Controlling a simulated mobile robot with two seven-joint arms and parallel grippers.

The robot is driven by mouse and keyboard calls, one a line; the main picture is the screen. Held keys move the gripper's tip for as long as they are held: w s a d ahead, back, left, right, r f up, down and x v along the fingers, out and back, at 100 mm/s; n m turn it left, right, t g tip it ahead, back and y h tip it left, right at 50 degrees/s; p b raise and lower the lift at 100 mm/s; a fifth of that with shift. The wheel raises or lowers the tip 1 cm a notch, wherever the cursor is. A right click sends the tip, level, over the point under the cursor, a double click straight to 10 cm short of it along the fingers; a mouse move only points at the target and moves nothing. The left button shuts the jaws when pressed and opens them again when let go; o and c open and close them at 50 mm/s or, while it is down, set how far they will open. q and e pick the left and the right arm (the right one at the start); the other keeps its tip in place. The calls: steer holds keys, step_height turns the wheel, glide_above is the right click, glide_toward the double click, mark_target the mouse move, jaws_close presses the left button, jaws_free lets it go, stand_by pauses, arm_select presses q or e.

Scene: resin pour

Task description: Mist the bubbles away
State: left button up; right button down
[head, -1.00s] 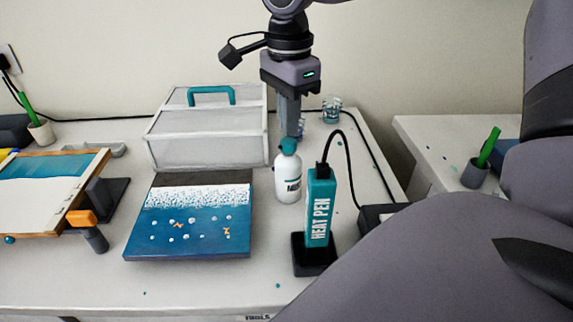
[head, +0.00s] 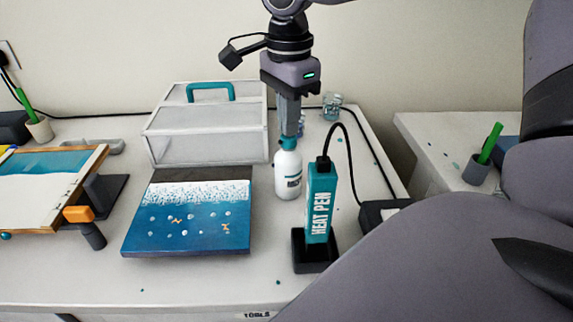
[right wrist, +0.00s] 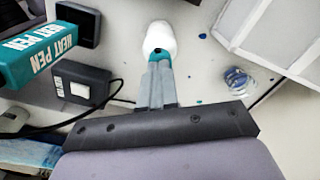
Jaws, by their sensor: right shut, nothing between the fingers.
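The white spray bottle with a teal top (head: 288,176) stands upright on the table, right of the resin panel. The panel (head: 188,225) is blue with a white speckled band, pale bubble dots and small orange marks. My right gripper (head: 290,133) points down over the bottle, with its closed fingertips at the teal top. In the right wrist view the shut fingers (right wrist: 159,68) reach to the bottle's top (right wrist: 158,40). Nothing is held between them; whether they touch the top is unclear. My left gripper is out of view.
A teal heat pen (head: 320,205) stands in a black holder right of the bottle, its cord running behind. A pale box with a teal handle (head: 205,135) stands behind the panel. A glass jar (head: 331,107) is at the back. A framed screen (head: 45,185) lies left.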

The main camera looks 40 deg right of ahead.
steer(key=shift+f+b, duration=0.35)
steer(key=shift+f, duration=0.15)
steer(key=shift+r, duration=0.15)
steer(key=shift+r+p, duration=0.8)
steer(key=shift+r, duration=0.15)
stand_by(0.3)
